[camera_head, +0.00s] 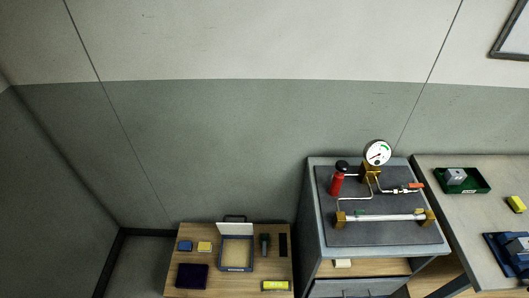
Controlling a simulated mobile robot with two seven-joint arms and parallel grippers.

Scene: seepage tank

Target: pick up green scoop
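I cannot make out a clear green scoop. A dark green, shallow tray-like thing (481,184) lies on the right table, with a grey block (455,176) in it. A small dark upright thing (265,244) with a greenish tint is on the low wooden table at lower middle; its kind is too small to tell. A tiny green part (359,212) shows by the clear horizontal tube on the middle bench. Neither of my grippers is in view.
The middle bench (400,236) carries a pressure gauge (377,152), a red cylinder (337,183) and piping. The wooden table (213,286) holds an open case (236,232), a yellow item (275,285) and small blocks. The right table (445,215) has a yellow block (516,204) and blue equipment (497,246).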

